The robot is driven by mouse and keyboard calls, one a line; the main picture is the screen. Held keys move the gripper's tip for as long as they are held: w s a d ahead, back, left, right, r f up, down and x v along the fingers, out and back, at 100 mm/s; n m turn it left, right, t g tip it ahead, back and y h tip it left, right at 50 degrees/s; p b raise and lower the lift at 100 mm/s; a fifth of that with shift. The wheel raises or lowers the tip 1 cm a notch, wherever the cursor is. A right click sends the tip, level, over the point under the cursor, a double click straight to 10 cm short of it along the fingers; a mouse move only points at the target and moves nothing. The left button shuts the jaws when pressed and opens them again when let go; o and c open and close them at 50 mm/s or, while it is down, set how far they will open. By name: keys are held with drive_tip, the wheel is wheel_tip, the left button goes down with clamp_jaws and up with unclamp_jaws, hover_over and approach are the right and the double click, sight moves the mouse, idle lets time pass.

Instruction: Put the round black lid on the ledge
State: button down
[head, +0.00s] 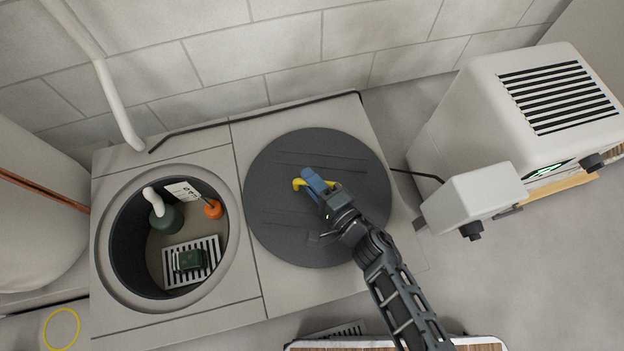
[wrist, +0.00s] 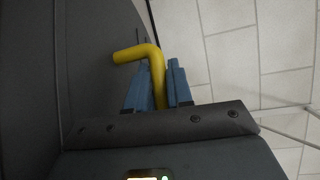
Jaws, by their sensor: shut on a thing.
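The round black lid (head: 285,225) is over the right part of the pale ledge (head: 205,315), beside the open round pit. Whether it rests on the ledge or hangs just above it, I cannot tell. It has a yellow bent handle (head: 299,184), which also shows in the wrist view (wrist: 136,52). My gripper (head: 311,183) is above the lid's middle, its blue fingers shut on the handle. In the wrist view my gripper (wrist: 157,88) has the yellow bar between its fingers, and the dark lid (wrist: 75,60) fills the left side.
The pit (head: 128,240) at left holds a green pump (head: 165,219), an orange float (head: 212,209) and a grate (head: 207,248). A white pipe (head: 118,105) rises behind it. A block wall (head: 290,45) stands behind. A white vented unit (head: 540,100) is at right.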

drive_tip(key=shift+f, duration=0.2)
drive_tip(key=c, duration=1)
unclamp_jaws()
drive_tip(key=shift+r, duration=0.25)
drive_tip(key=p+v, duration=0.5)
drive_tip(key=v, duration=0.7)
drive_tip(key=shift+d, duration=0.1)
